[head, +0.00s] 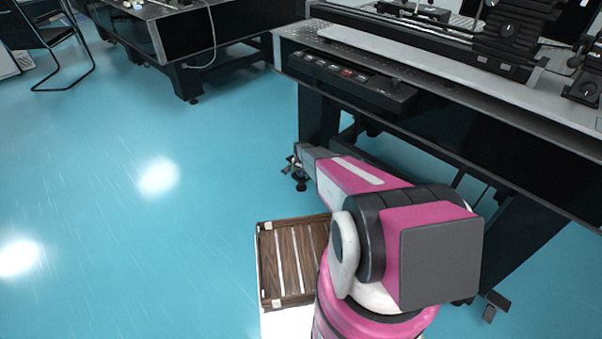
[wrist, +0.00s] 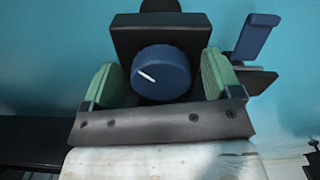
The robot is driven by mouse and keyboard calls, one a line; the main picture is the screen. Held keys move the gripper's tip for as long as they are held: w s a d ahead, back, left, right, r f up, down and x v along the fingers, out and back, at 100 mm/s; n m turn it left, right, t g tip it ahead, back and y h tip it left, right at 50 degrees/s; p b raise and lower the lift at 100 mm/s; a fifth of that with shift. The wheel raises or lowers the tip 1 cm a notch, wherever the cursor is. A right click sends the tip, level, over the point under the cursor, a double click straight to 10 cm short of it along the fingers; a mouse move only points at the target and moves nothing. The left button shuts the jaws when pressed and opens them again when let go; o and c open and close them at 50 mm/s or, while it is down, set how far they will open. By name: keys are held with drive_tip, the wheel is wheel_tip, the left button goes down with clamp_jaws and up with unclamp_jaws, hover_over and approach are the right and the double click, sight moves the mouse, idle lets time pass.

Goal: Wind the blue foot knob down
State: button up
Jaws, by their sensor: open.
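The blue foot knob (wrist: 168,82) is a round dark blue cap with a white line pointing to the upper left, in the middle of the wrist view. It sits in front of a black block (wrist: 128,42). My gripper (wrist: 159,80) is open, with one green pad on each side of the knob and a small gap showing on both sides. In the head view my gripper (head: 294,163) is low by the foot of the near table's leg. There my arm hides most of that area, and I cannot make out the knob.
A blue paddle-shaped piece (wrist: 256,37) stands right of the knob, close to the right pad. The optical table (head: 440,75) overhangs the leg. A wooden-slatted box top (head: 290,262) lies below my arm. Blue floor (head: 130,220) is clear on the left.

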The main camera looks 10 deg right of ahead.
wheel_tip(320, 180, up, 11)
idle(0.5)
drive_tip(key=shift+f, duration=0.1)
drive_tip(key=s+r+n, duration=0.4)
drive_tip(key=s+r, duration=1.2)
drive_tip(key=s, duration=0.2)
drive_tip(key=s+r+n, duration=0.4)
drive_tip(key=s+r, duration=1.2)
drive_tip(key=s, duration=0.3)
drive_tip(key=shift+s+a+n, duration=0.2)
drive_tip(key=shift+n, duration=0.2)
